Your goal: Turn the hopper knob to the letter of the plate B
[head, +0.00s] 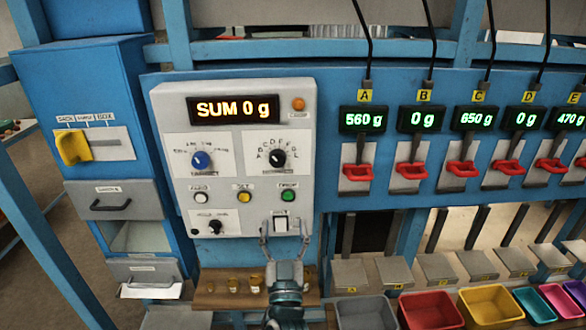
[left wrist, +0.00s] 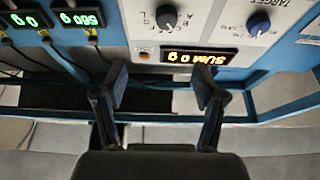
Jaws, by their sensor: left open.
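The hopper knob (head: 277,158) is a black knob on the grey control panel (head: 300,215), ringed by letters. It also shows upside down at the top of the left wrist view (left wrist: 167,16). Which letter its pointer faces is too small to tell. Plate B (head: 424,96) has a yellow tag, and its display (head: 422,119) reads 0 g. My left gripper (head: 282,240) is open and empty, below the knob, in front of the panel's lower right by a white switch. Its two fingers are spread in the left wrist view (left wrist: 160,78), apart from the knob. My right gripper is not in view.
A blue knob (head: 201,160) sits left of the black one. The SUM display (head: 234,109) reads 0 g. Buttons and a small knob (head: 215,226) lie below. Red-handled levers (head: 411,176) line the right. Coloured bins (head: 430,310) stand at the lower right.

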